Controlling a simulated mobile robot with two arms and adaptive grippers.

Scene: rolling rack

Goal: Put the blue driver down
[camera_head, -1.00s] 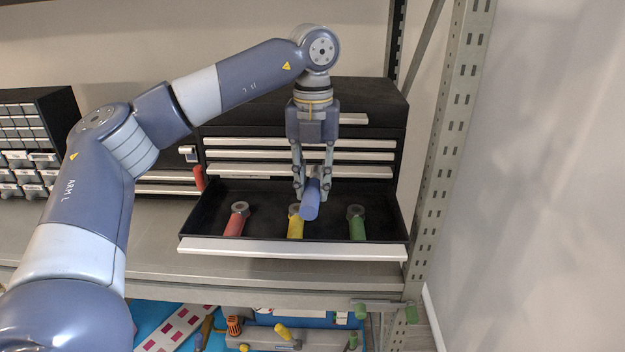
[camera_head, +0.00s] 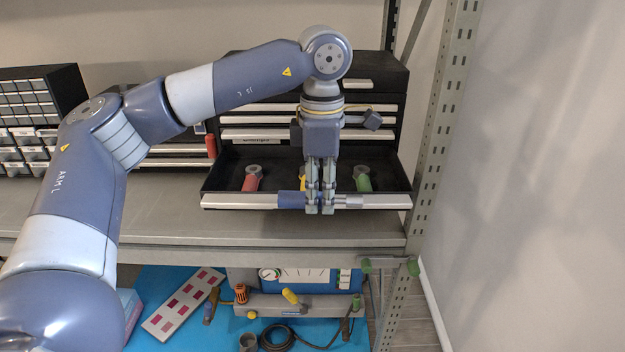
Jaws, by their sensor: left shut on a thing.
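My left gripper (camera_head: 320,207) is shut on the blue driver (camera_head: 291,200), which lies level across the jaws. Its blue handle points left and a grey part shows to the right of the fingers. The driver is in front of the open drawer's pale front edge (camera_head: 235,201) in the picture; I cannot tell whether it touches it. In the drawer are a red-handled tool (camera_head: 251,182), a green-handled tool (camera_head: 363,183) and a yellow one (camera_head: 302,182), mostly hidden behind my gripper. My right gripper is not in view.
The grey shelf (camera_head: 270,230) in front of the drawer is clear. A rack post (camera_head: 440,130) stands close on the right. A small-drawer cabinet (camera_head: 30,110) is at the left. Tools and a cable (camera_head: 290,340) lie on the blue surface below.

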